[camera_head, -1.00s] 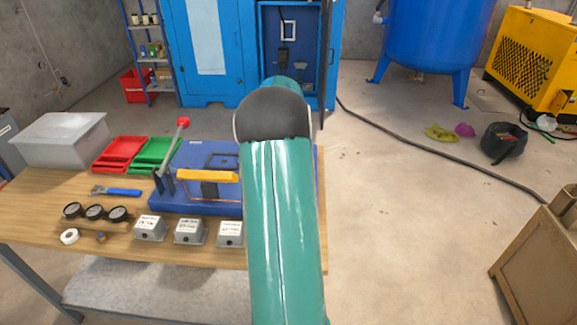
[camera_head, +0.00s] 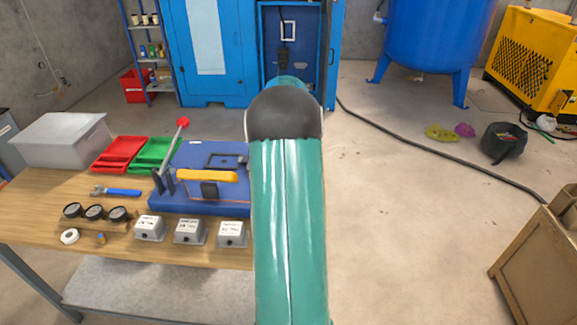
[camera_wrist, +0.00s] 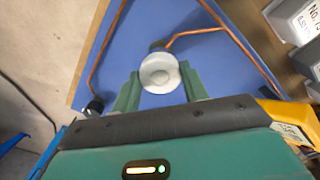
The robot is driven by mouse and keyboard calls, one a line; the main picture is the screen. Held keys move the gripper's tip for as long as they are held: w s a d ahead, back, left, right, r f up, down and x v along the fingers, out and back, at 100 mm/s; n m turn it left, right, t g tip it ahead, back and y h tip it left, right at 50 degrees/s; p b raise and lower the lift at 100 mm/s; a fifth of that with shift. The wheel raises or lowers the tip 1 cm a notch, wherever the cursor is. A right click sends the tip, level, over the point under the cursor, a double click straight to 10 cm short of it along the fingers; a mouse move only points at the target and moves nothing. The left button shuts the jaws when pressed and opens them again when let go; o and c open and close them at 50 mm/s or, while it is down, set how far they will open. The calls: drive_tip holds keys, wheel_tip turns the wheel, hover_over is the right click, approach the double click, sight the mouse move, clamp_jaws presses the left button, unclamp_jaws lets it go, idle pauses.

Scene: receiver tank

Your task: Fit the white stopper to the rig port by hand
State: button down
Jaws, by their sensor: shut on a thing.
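In the wrist view, my gripper (camera_wrist: 160,88) is shut on the white stopper (camera_wrist: 160,73), a round pale disc between its two green fingers. Just beyond the stopper, a copper pipe ends at a dark fitting (camera_wrist: 157,45) over the blue rig board (camera_wrist: 125,52). The stopper overlaps this fitting in the picture, and I cannot tell whether they touch. A black round end (camera_wrist: 95,106) on another copper pipe shows at the lower left. In the head view, the blue rig base (camera_head: 200,208) lies on the bench; my arm hides the gripper and stopper.
The wooden bench (camera_head: 35,205) holds gauges (camera_head: 95,212), grey boxes (camera_head: 188,232), a red-knobbed lever (camera_head: 172,150), a yellow bar (camera_head: 207,176), red (camera_head: 120,152) and green trays (camera_head: 154,152) and a clear bin (camera_head: 62,140). Floor right of the bench is mostly clear.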

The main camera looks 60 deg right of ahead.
drive_tip(key=shift+f, duration=0.45)
idle(0.3)
